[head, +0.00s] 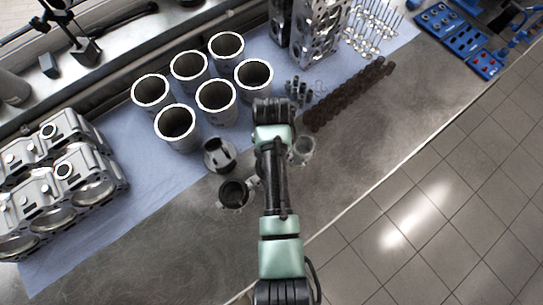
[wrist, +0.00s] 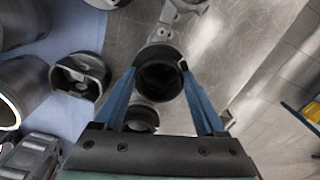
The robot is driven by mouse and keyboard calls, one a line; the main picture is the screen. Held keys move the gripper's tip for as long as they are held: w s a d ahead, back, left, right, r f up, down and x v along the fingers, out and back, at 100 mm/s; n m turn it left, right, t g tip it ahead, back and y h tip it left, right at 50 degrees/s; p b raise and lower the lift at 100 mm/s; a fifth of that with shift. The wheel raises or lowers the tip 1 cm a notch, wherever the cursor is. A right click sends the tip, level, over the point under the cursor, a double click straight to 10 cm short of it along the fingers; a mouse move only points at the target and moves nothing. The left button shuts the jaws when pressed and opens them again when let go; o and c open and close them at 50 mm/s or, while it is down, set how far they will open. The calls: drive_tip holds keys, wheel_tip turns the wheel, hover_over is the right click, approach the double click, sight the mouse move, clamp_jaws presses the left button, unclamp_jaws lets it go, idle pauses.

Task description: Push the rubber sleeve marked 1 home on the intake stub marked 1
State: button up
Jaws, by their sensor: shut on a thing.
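My gripper (wrist: 159,70) is shut on a black rubber sleeve (wrist: 160,78), with one blue finger on each side of its rim. I look into its round opening in the wrist view. A grey metal intake part (wrist: 166,30) reaches out from behind the sleeve. Another dark ring (wrist: 142,117) lies close to the held sleeve, partly hidden by it and the fingers. In the head view my arm hides the held sleeve; a dark ring (head: 233,193) and a pale stub (head: 303,149) show on either side of it. No number marks are legible, and whether the sleeve is seated I cannot tell.
A piston-like part (head: 219,155) stands left of the arm. Several cylinder liners (head: 216,97) stand on the blue mat (head: 110,215). Cylinder heads (head: 75,170) lie at left.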

drive_tip(key=shift+f+b, duration=0.5)
drive_tip(key=shift+f, duration=0.3)
idle(0.4)
drive_tip(key=o, duration=1.3)
drive_tip(key=shift+r, duration=0.1)
drive_tip(key=shift+r+p, duration=3.75)
drive_tip(key=shift+p, duration=0.1)
